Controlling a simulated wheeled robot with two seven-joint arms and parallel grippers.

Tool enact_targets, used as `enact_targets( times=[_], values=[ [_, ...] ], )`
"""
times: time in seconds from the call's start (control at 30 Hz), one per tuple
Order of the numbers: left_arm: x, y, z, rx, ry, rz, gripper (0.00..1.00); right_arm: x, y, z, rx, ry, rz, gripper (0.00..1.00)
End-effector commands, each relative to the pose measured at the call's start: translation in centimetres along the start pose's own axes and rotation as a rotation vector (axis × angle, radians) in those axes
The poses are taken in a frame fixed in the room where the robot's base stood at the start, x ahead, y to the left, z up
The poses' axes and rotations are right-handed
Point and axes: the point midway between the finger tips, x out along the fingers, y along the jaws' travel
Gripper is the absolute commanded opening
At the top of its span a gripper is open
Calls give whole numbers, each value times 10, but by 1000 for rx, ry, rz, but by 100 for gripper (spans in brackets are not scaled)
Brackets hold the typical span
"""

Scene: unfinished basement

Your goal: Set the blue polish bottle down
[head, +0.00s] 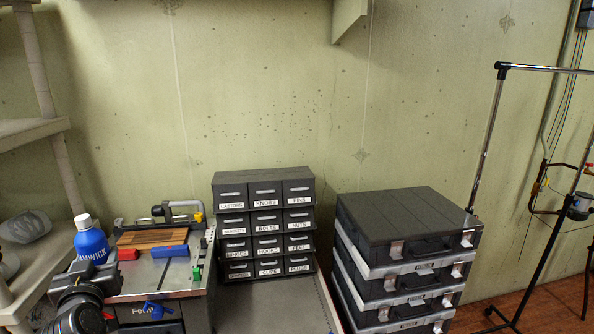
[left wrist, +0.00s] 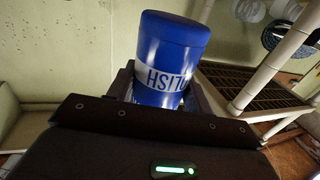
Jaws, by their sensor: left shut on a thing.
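The blue polish bottle (head: 91,244) has a white cap and white lettering and stands nearly upright at the lower left of the head view. My left gripper (head: 88,279) is shut on it and hides its lower part. In the left wrist view the blue bottle (left wrist: 172,62) sits between the jaws, its lettering upside down. The bottle overlaps the left edge of a work table (head: 150,277) in the head view. I cannot tell whether its base touches anything. My right gripper is not in view.
A labelled drawer cabinet (head: 265,223) and stacked black cases (head: 405,255) stand right. A shelf rack (head: 38,130) stands left.

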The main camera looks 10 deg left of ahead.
Motion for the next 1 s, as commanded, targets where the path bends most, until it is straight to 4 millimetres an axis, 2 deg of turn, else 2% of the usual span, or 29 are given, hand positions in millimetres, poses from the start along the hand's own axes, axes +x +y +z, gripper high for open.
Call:
enact_targets(
  times=[0.13, 0.23, 0.4, 0.6, 0.8, 1.0],
  values=[
    [-14, 41, 2, -2, 0, 85, 15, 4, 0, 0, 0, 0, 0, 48],
    [-30, 75, 15, 2, -2, 165, 15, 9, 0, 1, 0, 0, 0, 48],
    [-70, 135, 47, 5, -5, 318, 15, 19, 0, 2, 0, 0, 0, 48],
    [-120, 186, 86, 4, -4, 471, 15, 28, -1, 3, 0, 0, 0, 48],
    [-152, 209, 115, 2, -2, 555, 15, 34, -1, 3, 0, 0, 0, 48],
    [-160, 211, 129, 0, 0, 568, 15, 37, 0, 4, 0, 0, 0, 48]
  ],
)
